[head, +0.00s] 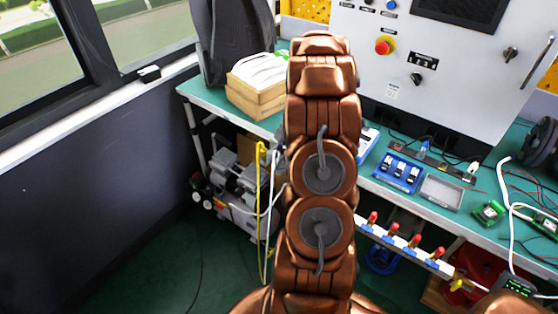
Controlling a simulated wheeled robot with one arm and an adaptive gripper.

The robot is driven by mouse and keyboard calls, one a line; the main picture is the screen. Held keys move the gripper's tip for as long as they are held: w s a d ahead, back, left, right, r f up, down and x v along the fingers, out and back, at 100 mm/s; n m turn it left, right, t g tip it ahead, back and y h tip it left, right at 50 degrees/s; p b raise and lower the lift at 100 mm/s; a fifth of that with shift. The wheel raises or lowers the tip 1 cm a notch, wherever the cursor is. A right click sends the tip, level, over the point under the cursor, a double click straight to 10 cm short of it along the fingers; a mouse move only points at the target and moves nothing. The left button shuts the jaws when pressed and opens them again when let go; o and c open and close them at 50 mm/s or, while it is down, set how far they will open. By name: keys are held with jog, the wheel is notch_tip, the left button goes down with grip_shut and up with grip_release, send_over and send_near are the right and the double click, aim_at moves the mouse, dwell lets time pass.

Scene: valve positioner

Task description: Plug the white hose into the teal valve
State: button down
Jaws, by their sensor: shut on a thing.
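My copper arm runs up the middle of the head view and covers part of the bench. My gripper does not show; it is out of sight, so what it holds cannot be seen. A thin white hose (272,215) hangs beside a yellow hose at the left end of the bench, close to my arm's left edge. I cannot tell where its ends are. I cannot make out a teal valve for certain. A small blue fitting (423,149) stands on a dark strip at the foot of the grey cabinet.
A rail with several red-capped valves (413,242) runs along the bench front. A blue block (398,173) and a grey tray (442,191) lie on the bench (461,222). A wooden box (254,101) stands back left. The floor (140,262) at left is mostly open.

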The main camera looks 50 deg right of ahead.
jog(key=shift+r+b, duration=0.5)
jog(key=shift+r, duration=0.65)
dwell(0.9)
jog(key=shift+r+b, duration=0.6)
jog(key=shift+r, duration=1.25)
